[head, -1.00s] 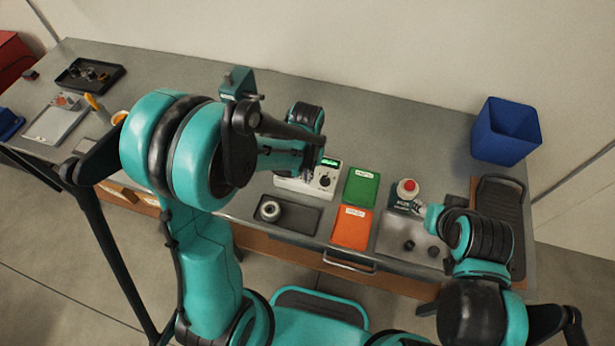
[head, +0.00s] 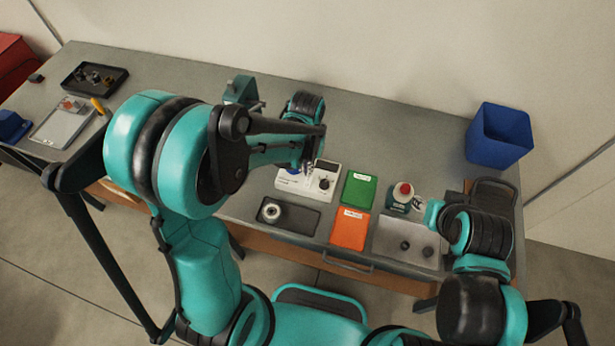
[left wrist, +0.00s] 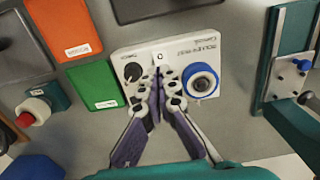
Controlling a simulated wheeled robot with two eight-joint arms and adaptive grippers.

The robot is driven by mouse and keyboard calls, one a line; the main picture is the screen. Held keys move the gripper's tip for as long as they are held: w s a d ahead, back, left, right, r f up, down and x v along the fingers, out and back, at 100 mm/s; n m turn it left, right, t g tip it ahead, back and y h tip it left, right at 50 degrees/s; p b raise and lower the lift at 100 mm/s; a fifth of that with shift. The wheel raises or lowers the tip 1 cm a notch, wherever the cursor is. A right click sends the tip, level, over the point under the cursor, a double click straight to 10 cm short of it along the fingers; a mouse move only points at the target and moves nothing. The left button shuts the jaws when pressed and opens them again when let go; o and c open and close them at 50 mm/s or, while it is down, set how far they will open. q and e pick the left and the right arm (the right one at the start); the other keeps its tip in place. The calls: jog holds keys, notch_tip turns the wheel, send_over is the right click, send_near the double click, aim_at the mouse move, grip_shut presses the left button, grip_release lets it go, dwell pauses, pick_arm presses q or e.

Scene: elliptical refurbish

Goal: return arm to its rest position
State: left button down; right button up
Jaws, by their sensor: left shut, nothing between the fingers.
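My left gripper (head: 306,168) is over the white tester box (head: 322,192), with its arm coming in from the left. In the left wrist view its fingers (left wrist: 158,72) are together and hold nothing. They are in front of the white tester (left wrist: 207,52), between its black knob (left wrist: 132,72) and a blue-ringed round part (left wrist: 200,80). Whether the fingertips touch the box cannot be told. My right arm is at the right. Its gripper end (head: 418,204) is small and partly hidden near a device with a red button (head: 403,189).
A green card (head: 359,188) and an orange card (head: 350,229) lie right of the tester. A dark tray (head: 304,221) holds a round part. A blue bin (head: 499,136) stands at the back right. A teal fixture (head: 241,90) stands behind my left arm. The back of the table is mostly clear.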

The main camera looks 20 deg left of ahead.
pick_arm(q)
jog(key=shift+r, duration=0.4)
jog(key=s+a+r+t+b, duration=0.1)
jog(key=s+a+t+b, duration=0.3)
jog(key=s+t+b, duration=0.3)
jog(key=s+b, duration=0.3)
jog(key=b, duration=0.2)
jog(key=shift+s+a, duration=0.15)
jog(key=shift+a, duration=0.2)
dwell(1.7)
